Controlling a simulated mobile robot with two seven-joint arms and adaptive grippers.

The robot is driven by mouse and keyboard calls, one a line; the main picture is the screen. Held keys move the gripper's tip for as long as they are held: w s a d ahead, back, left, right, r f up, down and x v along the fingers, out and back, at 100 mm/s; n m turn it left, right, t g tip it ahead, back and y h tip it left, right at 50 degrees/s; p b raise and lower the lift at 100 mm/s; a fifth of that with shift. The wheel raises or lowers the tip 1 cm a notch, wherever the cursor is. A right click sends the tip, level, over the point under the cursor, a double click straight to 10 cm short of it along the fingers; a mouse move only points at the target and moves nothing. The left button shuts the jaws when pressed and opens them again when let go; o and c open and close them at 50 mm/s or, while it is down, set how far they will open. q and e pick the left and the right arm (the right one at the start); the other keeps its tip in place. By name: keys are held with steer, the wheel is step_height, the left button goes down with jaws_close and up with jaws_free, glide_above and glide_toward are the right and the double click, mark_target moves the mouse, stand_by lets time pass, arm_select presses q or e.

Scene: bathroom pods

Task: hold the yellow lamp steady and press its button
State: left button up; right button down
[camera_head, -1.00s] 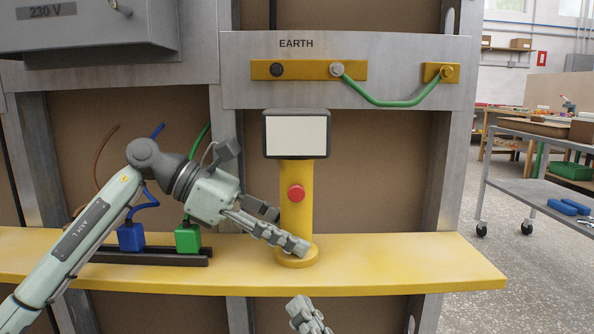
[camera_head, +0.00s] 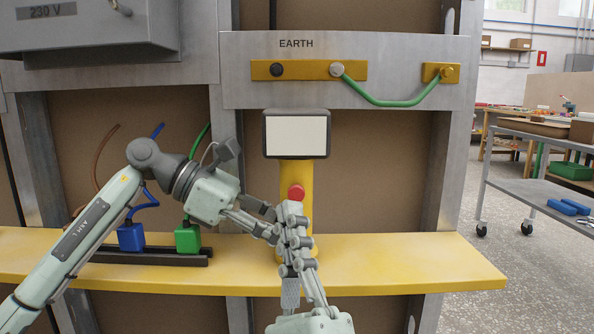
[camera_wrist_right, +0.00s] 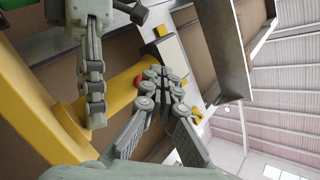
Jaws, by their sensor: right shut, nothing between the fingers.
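The yellow lamp (camera_head: 306,178) stands upright on the yellow shelf, with a pale screen (camera_head: 297,136) on top and a red button (camera_head: 296,192) on its post. In the right wrist view the right fingers (camera_wrist_right: 158,75) are together near the button (camera_wrist_right: 138,81), which is partly covered. I cannot tell whether they touch it.
A blue block (camera_head: 131,237) and a green block (camera_head: 188,238) with wires sit in a dark rail left of the lamp. A green cable (camera_head: 400,104) hangs on the earth panel above. The yellow shelf (camera_head: 430,262) is clear to the right.

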mark_target(289, 192)
arm_select(q)
steer(key=shift+f, duration=0.15)
arm_select(e)
steer(key=shift+w, duration=2.05)
steer(key=shift+s, duration=0.4)
stand_by(0.3)
steer(key=s, duration=0.6)
stand_by(0.3)
